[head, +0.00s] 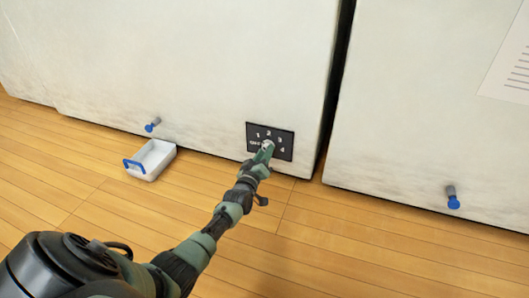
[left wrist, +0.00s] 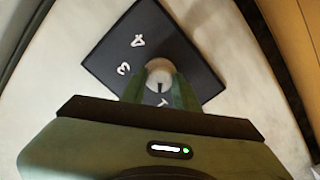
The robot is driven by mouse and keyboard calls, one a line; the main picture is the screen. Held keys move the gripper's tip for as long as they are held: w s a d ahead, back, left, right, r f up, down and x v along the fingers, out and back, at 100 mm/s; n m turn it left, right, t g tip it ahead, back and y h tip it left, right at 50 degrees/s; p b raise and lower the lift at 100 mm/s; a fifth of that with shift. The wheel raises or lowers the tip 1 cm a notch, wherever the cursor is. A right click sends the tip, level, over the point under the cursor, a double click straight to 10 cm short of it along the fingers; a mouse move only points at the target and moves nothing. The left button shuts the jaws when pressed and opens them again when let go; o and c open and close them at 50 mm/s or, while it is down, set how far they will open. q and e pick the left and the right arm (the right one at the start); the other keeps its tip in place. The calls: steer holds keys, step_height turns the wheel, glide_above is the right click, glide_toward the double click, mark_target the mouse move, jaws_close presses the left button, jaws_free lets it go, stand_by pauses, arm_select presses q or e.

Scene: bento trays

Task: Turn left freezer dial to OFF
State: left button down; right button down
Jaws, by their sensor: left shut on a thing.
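The left freezer (head: 200,70) is a large white box with a dark dial panel (head: 285,150) low on its front, near its right edge. The panel carries white numbers and a small label at its left. My left gripper (head: 266,150) reaches the panel from below and is shut on the round pale dial (left wrist: 160,72). In the left wrist view the dark panel (left wrist: 122,62) appears tilted, and the green fingers (left wrist: 160,92) stand on both sides of the dial. A dark mark shows on the dial; its exact setting is hard to read. My right gripper is not in view.
A white tray with a blue handle (head: 152,160) lies on the wooden floor at left, below a blue-tipped drain spout (head: 152,125). A second white freezer (head: 420,130) stands at right with another blue-tipped spout (head: 453,203). A dark gap separates the freezers.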

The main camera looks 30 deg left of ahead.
arm_select(q)
steer(key=n+b, duration=0.1)
steer(key=n, duration=0.9)
steer(key=shift+b, duration=0.3)
stand_by(0.4)
steer(key=c, duration=1.1)
jaws_free()
steer(key=shift+o, duration=0.2)
